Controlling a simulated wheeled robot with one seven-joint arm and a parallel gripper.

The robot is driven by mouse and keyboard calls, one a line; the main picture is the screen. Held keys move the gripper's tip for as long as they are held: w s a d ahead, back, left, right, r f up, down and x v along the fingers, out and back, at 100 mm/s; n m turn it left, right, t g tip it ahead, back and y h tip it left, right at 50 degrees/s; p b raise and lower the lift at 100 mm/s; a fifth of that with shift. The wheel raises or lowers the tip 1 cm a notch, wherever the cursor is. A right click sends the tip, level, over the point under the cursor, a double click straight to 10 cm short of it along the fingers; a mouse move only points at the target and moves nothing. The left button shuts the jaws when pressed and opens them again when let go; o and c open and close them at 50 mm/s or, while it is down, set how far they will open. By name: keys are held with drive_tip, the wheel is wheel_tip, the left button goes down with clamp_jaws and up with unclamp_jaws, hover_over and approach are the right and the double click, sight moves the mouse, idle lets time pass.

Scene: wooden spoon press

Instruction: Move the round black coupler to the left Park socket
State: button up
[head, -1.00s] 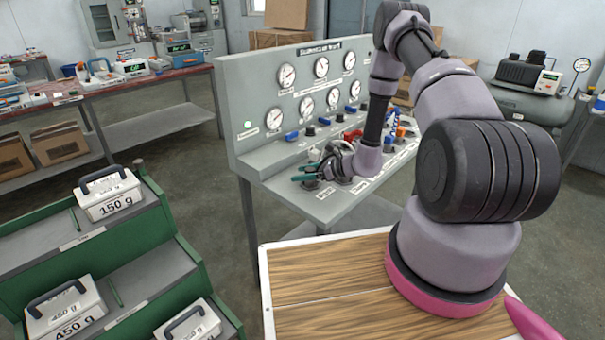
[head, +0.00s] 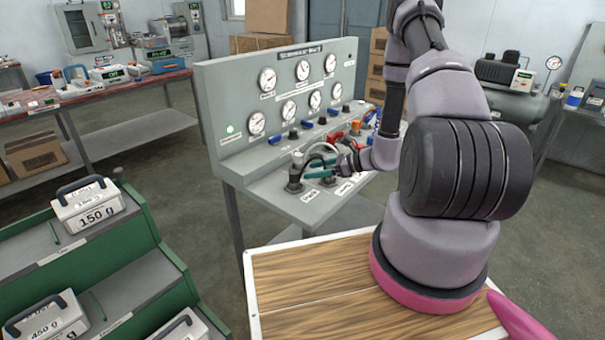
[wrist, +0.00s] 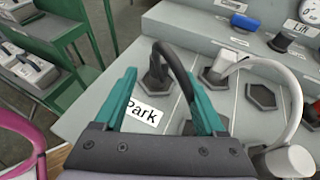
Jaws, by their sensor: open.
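The round black coupler (wrist: 154,79) stands upright in the left hexagonal socket behind a Park label (wrist: 143,115). It appears seated there. In the head view the coupler (head: 295,180) is at the console's front left corner. Its black hose (wrist: 177,62) arches up and passes behind my right finger, so its other end is hidden. My gripper (wrist: 160,76), with teal fingers, is open. The fingertips lie on either side of and just short of the coupler; contact is not visible. In the head view my gripper (head: 310,172) is right of the coupler.
A white coupler (wrist: 226,66) with a white hose (wrist: 285,75) stands close by on the right. An empty hexagonal socket (wrist: 261,97) lies beside it. The console's gauge panel (head: 290,85) rises behind. Green steps with weights (head: 88,205) stand left.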

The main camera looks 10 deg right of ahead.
drive_tip(key=shift+s+d+r, duration=0.25)
drive_tip(key=shift+s+d, duration=0.05)
drive_tip(key=shift+d, duration=0.1)
drive_tip(key=s+a+r+n+g+h, duration=0.15)
drive_tip(key=r+n, duration=0.25)
drive_tip(key=r, duration=0.4)
drive_tip(key=s+a+r+n+g, duration=0.2)
drive_tip(key=s+r+n, duration=0.15)
drive_tip(key=r, duration=0.55)
drive_tip(key=s+a+r+n+g, duration=0.2)
drive_tip(key=r+n, duration=0.2)
drive_tip(key=r, duration=0.4)
drive_tip(key=s+d+r+n+t+h, duration=0.2)
drive_tip(key=s+r+n+h, duration=0.2)
drive_tip(key=s+r, duration=0.4)
drive_tip(key=s+d+r+n+t+h, duration=0.2)
drive_tip(key=s+r+n+t+h, duration=0.1)
drive_tip(key=s+r, duration=0.6)
drive_tip(key=shift+s+d+r+n+h, duration=0.2)
drive_tip(key=shift+r+n+h, duration=0.25)
drive_tip(key=shift+r+n, duration=0.3)
drive_tip(key=shift+f+t, duration=0.1)
drive_tip(key=shift+t, duration=0.15)
